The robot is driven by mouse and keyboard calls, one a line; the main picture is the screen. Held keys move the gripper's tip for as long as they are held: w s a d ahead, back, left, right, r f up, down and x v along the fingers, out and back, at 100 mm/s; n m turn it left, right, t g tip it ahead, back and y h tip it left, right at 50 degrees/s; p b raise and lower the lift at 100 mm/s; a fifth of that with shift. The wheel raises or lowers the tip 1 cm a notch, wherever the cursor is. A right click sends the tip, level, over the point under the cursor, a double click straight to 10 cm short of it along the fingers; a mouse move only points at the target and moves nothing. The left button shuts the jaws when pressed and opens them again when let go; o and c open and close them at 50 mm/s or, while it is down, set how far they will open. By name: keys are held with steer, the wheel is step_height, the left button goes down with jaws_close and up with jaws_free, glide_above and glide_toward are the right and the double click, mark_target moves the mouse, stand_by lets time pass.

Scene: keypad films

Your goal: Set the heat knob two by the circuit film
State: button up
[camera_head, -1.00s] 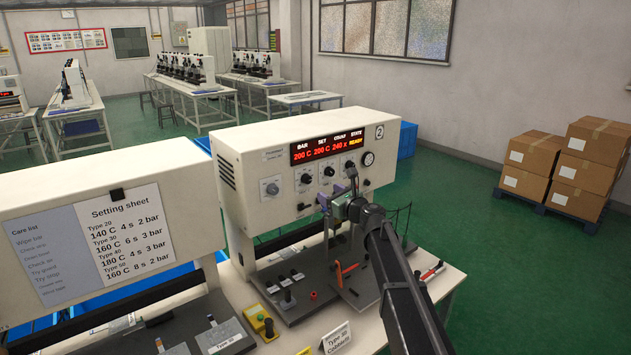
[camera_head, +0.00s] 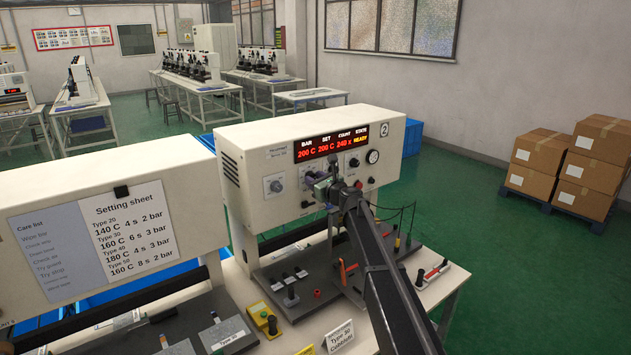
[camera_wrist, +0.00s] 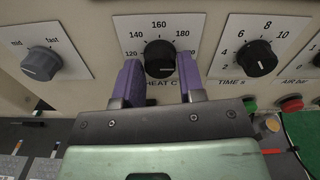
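Machine two (camera_head: 250,200) has a display (camera_head: 331,144) reading BAR 200 C, SET 200 C, COUNT 240 x, STATE READY. In the head view my gripper (camera_head: 322,188) covers the knob. The setting sheet (camera_head: 130,232) lists Type 20 to Type 50. A card (camera_head: 340,337) reads Type 30.
The TIME s knob (camera_wrist: 256,58) is right of the heat knob, and a grey mid/fast knob (camera_wrist: 41,63) left. Green (camera_wrist: 250,105) and red (camera_wrist: 291,103) buttons sit low on the right. A red-handled tool (camera_head: 433,271) lies on the bench.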

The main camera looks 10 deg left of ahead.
steer(key=c, duration=0.5)
steer(key=shift+n, duration=0.4)
steer(key=n, duration=2.6)
steer(key=o, duration=0.9)
steer(key=shift+r, duration=0.1)
